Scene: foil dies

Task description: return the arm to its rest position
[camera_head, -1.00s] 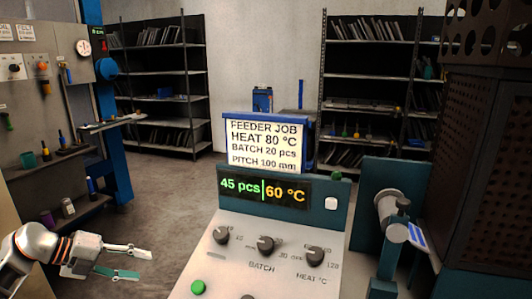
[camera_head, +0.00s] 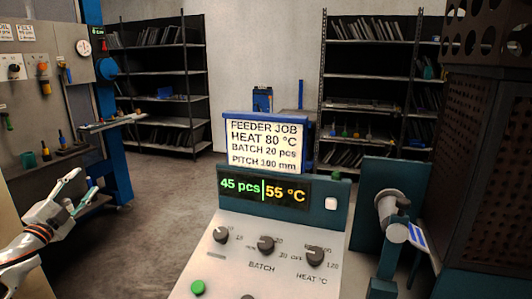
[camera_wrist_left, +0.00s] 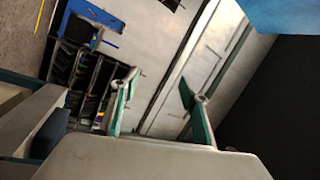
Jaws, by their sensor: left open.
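My left gripper (camera_head: 77,189) is at the lower left of the head view, left of the control panel and apart from it. Its two fingers are spread and point up and to the right, with nothing between them. In the left wrist view the fingers (camera_wrist_left: 158,100) also stand apart and empty, with the wall and shelving behind them. My right gripper is not in view.
The control panel (camera_head: 232,262) has several knobs, a green button and a display reading 45 pcs and 55 °C. Above it a sign (camera_head: 263,145) reads heat 80 °C, batch 20 pcs. Open floor (camera_head: 150,190) lies between.

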